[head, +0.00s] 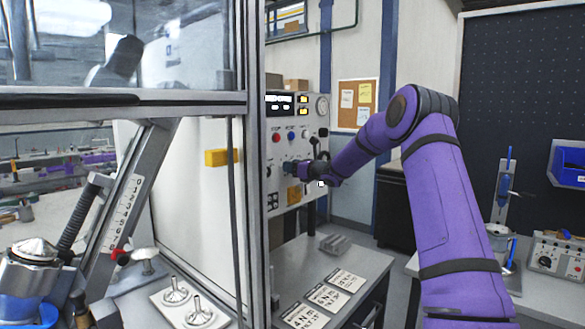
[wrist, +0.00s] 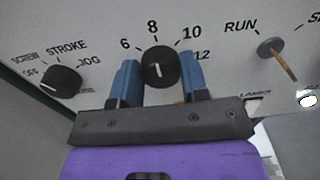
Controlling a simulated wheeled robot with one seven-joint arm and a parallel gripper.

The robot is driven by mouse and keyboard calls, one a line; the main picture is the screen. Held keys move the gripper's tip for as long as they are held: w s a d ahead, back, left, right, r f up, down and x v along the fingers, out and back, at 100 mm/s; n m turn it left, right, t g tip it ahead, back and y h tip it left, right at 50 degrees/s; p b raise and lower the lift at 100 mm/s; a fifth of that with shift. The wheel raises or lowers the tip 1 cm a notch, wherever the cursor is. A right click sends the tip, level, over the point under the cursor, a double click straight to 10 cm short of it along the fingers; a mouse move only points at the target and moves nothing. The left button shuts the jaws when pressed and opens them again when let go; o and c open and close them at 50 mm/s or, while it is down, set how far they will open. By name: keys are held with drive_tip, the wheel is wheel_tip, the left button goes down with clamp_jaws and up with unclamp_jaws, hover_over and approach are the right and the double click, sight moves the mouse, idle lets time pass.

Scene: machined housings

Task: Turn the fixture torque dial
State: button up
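A round black dial (wrist: 160,68) with a white pointer line sits on the pale panel in the wrist view, with 6, 8, 10 and 12 printed around its upper side. The line is near upright, roughly in line with the 8. Any name printed below the dial is hidden by my gripper. The blue fingers of my gripper (wrist: 161,80) stand on the left and right of the dial, very close to its sides. I cannot tell whether they press on it. In the head view my gripper (head: 290,167) is at the control panel's face and hides the dial.
Left of the dial is a STROKE knob (wrist: 62,80); to the right is a RUN switch lever (wrist: 278,58). The control panel (head: 275,185) carries buttons, displays and a gauge. A glazed frame post (head: 256,200) stands close on the left. Labelled cards (head: 325,297) lie below.

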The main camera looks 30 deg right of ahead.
drive_tip(key=c, duration=0.3)
drive_tip(key=shift+a+f+n, duration=0.1)
drive_tip(key=shift+n, duration=4.2)
drive_tip(key=shift+s, duration=0.1)
drive_tip(key=o, duration=0.9)
